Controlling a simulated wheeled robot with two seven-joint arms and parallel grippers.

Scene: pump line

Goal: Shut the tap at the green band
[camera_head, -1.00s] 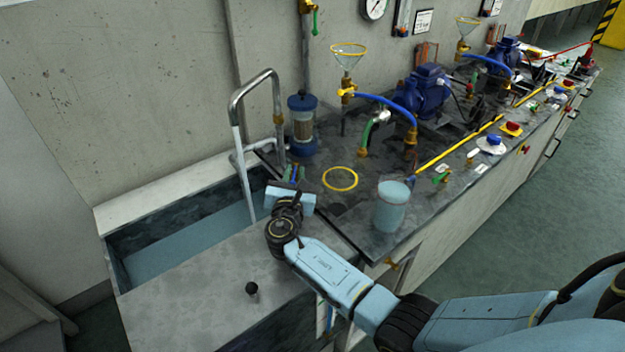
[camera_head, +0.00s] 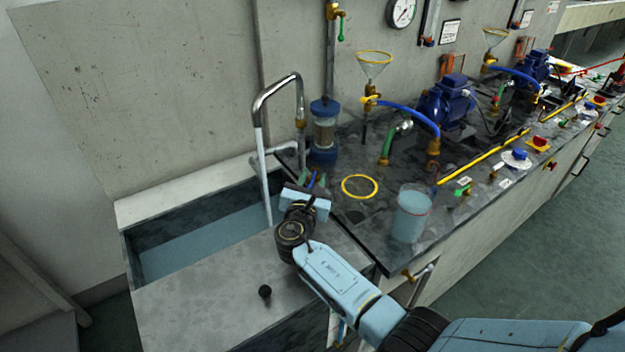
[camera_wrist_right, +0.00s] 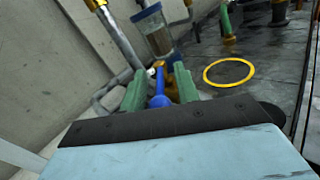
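The tap's blue lever (camera_wrist_right: 158,100) stands between the two green fingers of my right gripper (camera_wrist_right: 160,92) in the right wrist view, in front of brass fittings. The fingers look open with gaps beside the lever; contact is not clear. In the head view, my right gripper (camera_head: 312,180) is at the sink's right edge, its wrist hiding much of the tap. The chrome spout (camera_head: 277,88) arches over the sink, and a pale water stream (camera_head: 264,180) falls from it. I cannot make out a green band by the lever. My left gripper is out of view.
The water-filled sink (camera_head: 150,215) lies left of my gripper. A glass filter with blue ends (camera_head: 323,130) stands behind it. A yellow ring (camera_head: 360,187) and a beaker of liquid (camera_head: 411,215) are on the bench to the right. Pumps (camera_head: 447,100) stand farther back.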

